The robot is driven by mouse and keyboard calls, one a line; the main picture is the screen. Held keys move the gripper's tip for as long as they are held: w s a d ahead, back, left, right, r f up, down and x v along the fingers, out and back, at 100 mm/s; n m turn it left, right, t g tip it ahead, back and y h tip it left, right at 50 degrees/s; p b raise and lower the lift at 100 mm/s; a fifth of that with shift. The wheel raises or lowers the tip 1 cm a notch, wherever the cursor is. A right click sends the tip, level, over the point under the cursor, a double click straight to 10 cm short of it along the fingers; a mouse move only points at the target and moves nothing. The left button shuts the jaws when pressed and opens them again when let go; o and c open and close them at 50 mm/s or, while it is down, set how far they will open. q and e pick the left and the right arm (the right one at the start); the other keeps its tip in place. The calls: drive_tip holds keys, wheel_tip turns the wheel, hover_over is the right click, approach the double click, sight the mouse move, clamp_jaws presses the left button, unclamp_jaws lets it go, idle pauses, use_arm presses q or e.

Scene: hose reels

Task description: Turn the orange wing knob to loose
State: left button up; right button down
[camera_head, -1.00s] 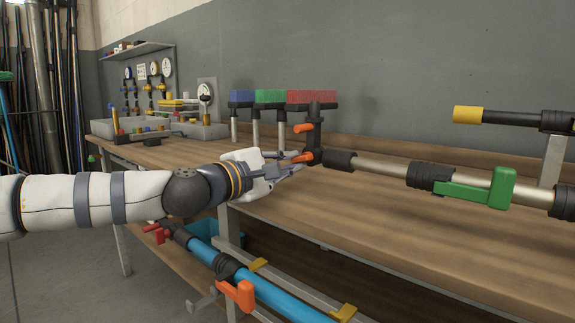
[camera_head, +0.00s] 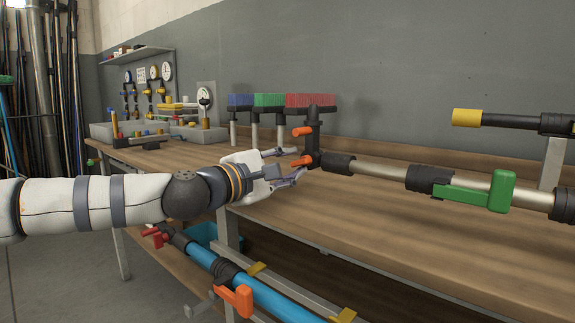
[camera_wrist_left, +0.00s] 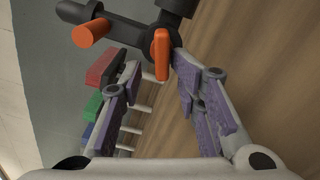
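A black fitting (camera_head: 314,135) at the end of a metal pole carries two orange parts, an upper one (camera_head: 302,130) and a lower orange wing knob (camera_head: 301,161). In the left wrist view the wing knob (camera_wrist_left: 161,55) is a flat upright tab, and the other orange part (camera_wrist_left: 92,32) is a round stub. My left gripper (camera_head: 294,163) is open in front of the fitting. In the wrist view its fingers (camera_wrist_left: 157,72) stand apart either side of the wing knob's near end; I cannot tell whether either touches it. My right gripper is not in view.
The pole rests above the wooden bench (camera_head: 420,240) and bears a green lever (camera_head: 490,192). Blue, green and red brushes (camera_head: 310,100) stand behind the fitting. Below is a blue pipe (camera_head: 280,298) with an orange handle (camera_head: 238,298).

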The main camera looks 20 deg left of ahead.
use_arm(q)
drive_tip(key=v, duration=1.2)
